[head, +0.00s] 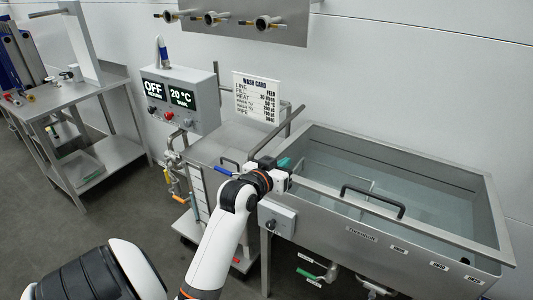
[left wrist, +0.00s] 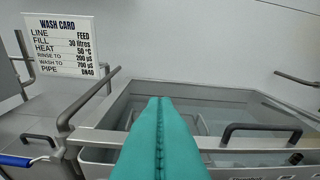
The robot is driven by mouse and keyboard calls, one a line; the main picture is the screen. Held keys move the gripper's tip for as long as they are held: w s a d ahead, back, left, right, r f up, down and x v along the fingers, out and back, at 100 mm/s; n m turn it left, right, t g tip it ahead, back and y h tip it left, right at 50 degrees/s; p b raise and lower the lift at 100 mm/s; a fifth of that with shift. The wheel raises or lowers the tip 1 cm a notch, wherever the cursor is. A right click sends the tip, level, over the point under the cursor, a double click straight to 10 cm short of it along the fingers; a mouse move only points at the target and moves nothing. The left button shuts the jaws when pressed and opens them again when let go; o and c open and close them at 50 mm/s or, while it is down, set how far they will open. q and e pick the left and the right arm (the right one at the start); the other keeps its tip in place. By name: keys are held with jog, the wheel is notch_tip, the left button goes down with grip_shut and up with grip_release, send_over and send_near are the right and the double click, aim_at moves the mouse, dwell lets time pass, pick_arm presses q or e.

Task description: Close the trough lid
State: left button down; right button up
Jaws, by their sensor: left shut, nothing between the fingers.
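The steel trough (head: 497,215) stands at the right of the head view, and its interior shows with what looks like pale water. A black bar handle (head: 372,190) sits on a steel strip along the front; it also shows in the left wrist view (left wrist: 262,127). I cannot tell whether this strip is the edge of a see-through lid. My left gripper (head: 285,162) is over the trough's left end, left of the handle and apart from it. Its teal fingers (left wrist: 160,100) are together and empty. My right gripper is not in view.
A control box (head: 180,98) and a wash card (head: 256,97) stand behind left of the trough. A grey bent bar (head: 280,130) rises by its left end, close to my gripper. A blue-handled cart (head: 205,185) is left. A steel table (head: 75,95) stands farther left.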

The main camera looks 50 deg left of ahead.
pick_arm(q)
jog(key=w+a+f+g+p, duration=0.1)
jog(key=w+a+f+p, duration=0.2)
jog(key=w+f, duration=0.3)
jog(key=shift+f+m+g, duration=0.3)
jog(key=shift+f+m, duration=0.1)
jog(key=shift+f, duration=1.9)
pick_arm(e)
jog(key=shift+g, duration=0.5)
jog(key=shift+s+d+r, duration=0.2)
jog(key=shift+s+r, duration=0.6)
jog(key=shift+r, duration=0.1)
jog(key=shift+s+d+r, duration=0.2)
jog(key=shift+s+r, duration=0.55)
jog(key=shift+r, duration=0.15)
pick_arm(q)
jog(key=shift+w, duration=0.15)
jog(key=shift+f, duration=0.1)
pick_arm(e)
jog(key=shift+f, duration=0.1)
